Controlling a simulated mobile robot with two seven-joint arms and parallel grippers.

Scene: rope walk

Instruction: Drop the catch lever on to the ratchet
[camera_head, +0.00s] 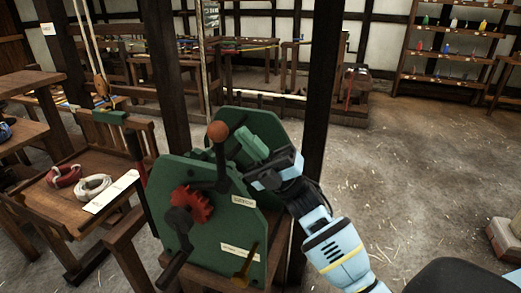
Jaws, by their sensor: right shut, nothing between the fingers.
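A green winch frame (225,230) stands in the middle of the view. On its front is a red toothed ratchet wheel (191,206), with a dark crank (180,235) in front of it. A dark lever with a round orange-brown knob (217,132), seemingly the catch lever, stands nearly upright above and right of the ratchet. Its foot looks apart from the teeth. My right gripper (256,176) is shut and empty, close to the winch's upper right side, right of the lever and apart from its knob. My left gripper is out of view.
A green block (251,143) shows on the winch behind my right gripper. A brass-coloured handle (245,262) is low on the front plate. Dark posts (318,100) rise behind. A wooden bench (60,205) with rope coils stands left. The floor on the right is mostly open.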

